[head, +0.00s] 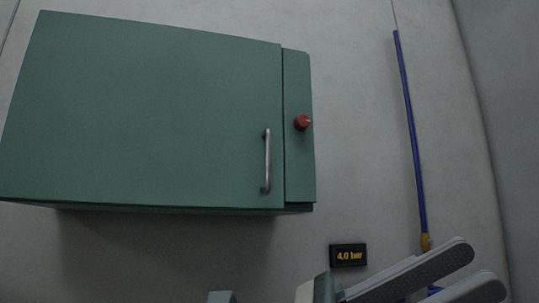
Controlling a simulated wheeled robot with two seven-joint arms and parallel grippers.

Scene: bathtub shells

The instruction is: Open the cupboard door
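The green cupboard (298,80) hangs on the wall at the upper left. Its wide front door (150,110) looks shut, flush beside a narrow panel on the right. A metal bar handle (267,160) stands upright near the door's right edge. My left gripper (480,268) is at the lower right, below and to the right of the handle and well apart from it. My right gripper is not in view.
A red knob (303,122) sticks out of the narrow panel, close to the handle. A blue pipe (410,140) runs down the wall at the right, its brass-coloured lower end near my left fingers. Wall below the cupboard is bare.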

